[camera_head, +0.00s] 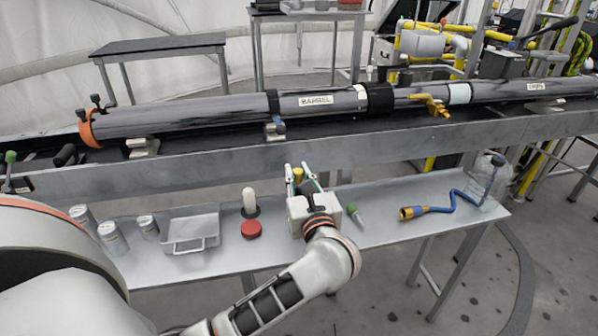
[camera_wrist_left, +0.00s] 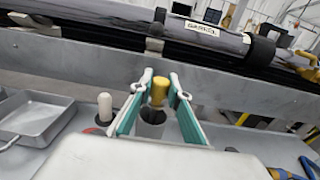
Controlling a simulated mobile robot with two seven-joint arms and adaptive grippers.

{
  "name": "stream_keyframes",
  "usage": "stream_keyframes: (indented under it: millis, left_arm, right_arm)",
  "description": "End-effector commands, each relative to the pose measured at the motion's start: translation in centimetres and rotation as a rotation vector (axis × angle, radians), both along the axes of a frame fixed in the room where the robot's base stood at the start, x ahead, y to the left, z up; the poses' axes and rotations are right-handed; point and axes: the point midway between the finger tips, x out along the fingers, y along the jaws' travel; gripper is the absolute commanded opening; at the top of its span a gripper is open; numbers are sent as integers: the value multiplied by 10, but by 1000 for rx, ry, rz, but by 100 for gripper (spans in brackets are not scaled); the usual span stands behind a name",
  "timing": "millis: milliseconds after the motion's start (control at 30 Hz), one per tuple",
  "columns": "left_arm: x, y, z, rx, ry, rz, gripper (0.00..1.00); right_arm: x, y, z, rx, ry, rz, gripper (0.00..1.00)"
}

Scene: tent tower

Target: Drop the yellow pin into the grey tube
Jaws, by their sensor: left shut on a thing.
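My left gripper (camera_head: 299,168) reaches over the low table and is shut on the yellow pin (camera_head: 298,174). In the left wrist view the yellow pin (camera_wrist_left: 159,90) is upright between the two green-and-grey fingertips (camera_wrist_left: 160,77). The grey tube (camera_wrist_left: 152,116), with a dark mouth, shows just below the pin between the fingers. The pin's lower end overlaps the tube's rim in the picture; I cannot tell if it is above or inside the mouth. In the head view the gripper hides the tube. My right gripper is not in view.
Left of the gripper are a white-topped pin (camera_head: 249,200), a red lid (camera_head: 251,229), a metal tray (camera_head: 190,232) and several small cans (camera_head: 113,238). To the right are a green-topped dropper (camera_head: 355,212) and a blue hose (camera_head: 435,210). A bench with the long barrel (camera_head: 200,115) stands behind.

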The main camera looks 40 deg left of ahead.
Motion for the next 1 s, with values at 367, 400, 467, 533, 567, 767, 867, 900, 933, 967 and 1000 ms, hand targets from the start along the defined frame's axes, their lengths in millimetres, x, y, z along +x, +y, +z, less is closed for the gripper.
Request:
stream_keyframes:
  millis: [367,400,467,533,567,767,867,900,933,967,1000]
  left_arm:
    - [0,0,1,1,-1,0,36]
    - [0,0,1,1,-1,0,36]
    - [0,0,0,1,-1,0,36]
    - [0,0,0,1,-1,0,36]
    - [0,0,0,0,0,0,36]
    - [0,0,0,0,0,0,36]
    - [0,0,0,0,0,0,36]
    - [0,0,1,1,-1,0,36]
    - [0,0,2,0,-1,0,36]
    - [0,0,3,0,-1,0,36]
    - [0,0,7,0,-3,0,36]
  right_arm:
    - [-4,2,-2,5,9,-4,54]
    - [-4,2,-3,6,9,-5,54]
    - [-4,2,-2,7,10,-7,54]
    - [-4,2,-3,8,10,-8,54]
    - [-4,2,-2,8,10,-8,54]
    - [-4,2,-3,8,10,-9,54]
    - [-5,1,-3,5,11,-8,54]
    - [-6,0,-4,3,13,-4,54]
    - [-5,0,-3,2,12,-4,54]
    - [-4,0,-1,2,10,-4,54]
    - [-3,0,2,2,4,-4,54]
